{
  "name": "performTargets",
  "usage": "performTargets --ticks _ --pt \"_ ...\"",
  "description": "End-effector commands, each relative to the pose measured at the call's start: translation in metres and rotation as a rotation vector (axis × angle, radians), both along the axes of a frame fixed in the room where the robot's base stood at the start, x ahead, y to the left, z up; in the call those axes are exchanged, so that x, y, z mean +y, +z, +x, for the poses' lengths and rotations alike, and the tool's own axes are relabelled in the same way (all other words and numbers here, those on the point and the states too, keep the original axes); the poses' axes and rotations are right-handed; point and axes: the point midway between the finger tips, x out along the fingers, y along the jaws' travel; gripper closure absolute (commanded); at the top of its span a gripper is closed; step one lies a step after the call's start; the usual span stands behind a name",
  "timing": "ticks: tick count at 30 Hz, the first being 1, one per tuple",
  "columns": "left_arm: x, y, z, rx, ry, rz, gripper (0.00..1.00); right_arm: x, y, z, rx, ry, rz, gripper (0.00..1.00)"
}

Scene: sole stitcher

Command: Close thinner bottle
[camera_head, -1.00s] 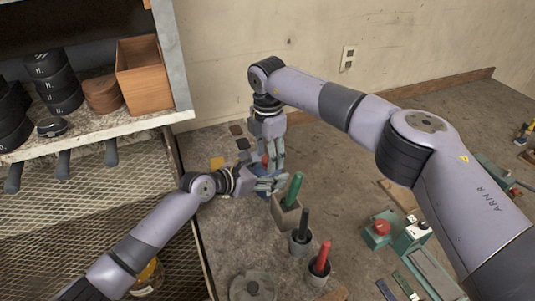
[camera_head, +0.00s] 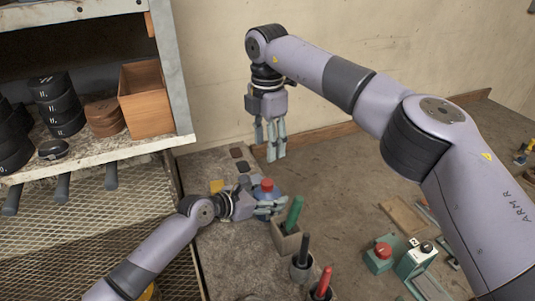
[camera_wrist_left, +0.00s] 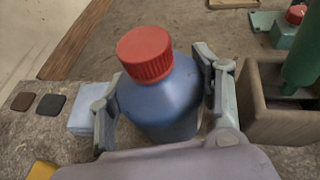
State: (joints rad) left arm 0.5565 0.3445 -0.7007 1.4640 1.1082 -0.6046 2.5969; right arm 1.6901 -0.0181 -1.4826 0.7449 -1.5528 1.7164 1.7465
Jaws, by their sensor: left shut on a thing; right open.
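The thinner bottle is a blue bottle (camera_wrist_left: 165,100) with a red ribbed cap (camera_wrist_left: 145,52), upright in the left wrist view. The cap sits on the bottle's neck; I cannot tell how tight it is. My left gripper (camera_head: 268,205) is shut around the bottle's body, a finger on each side. In the head view the red cap (camera_head: 267,185) shows just above the left fingers, and most of the bottle is hidden. My right gripper (camera_head: 272,150) is open and empty, pointing down, above and apart from the cap.
A box holding a green-handled tool (camera_head: 293,214) stands close to the right of the bottle. Cups with a black-handled tool (camera_head: 304,250) and a red-handled tool (camera_head: 323,284) stand nearer. A shelf (camera_head: 95,160) is at left.

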Motion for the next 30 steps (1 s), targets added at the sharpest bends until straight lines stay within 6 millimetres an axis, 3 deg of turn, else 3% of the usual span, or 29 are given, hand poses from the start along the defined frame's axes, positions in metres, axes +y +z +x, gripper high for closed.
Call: performTargets --ticks 9,10,20,30 --pt "0.0 0.0 0.0 0.0 0.0 0.0 1.0 -0.0002 0.0035 0.0001 0.0 -0.001 0.0 0.51" --pt "0.0 0.0 0.0 0.0 0.0 0.0 0.4 -0.0002 0.0035 0.0001 0.0 -0.001 0.0 0.51" --pt "-0.0001 0.0001 -0.0001 0.0 0.0 0.0 0.18 -0.0004 0.0032 0.0001 0.0 -0.001 0.0 0.51" --pt "0.0018 0.0011 -0.0014 -0.001 0.0 -0.001 0.17 -0.0005 0.0031 0.0002 0.0 -0.001 0.0 0.51"
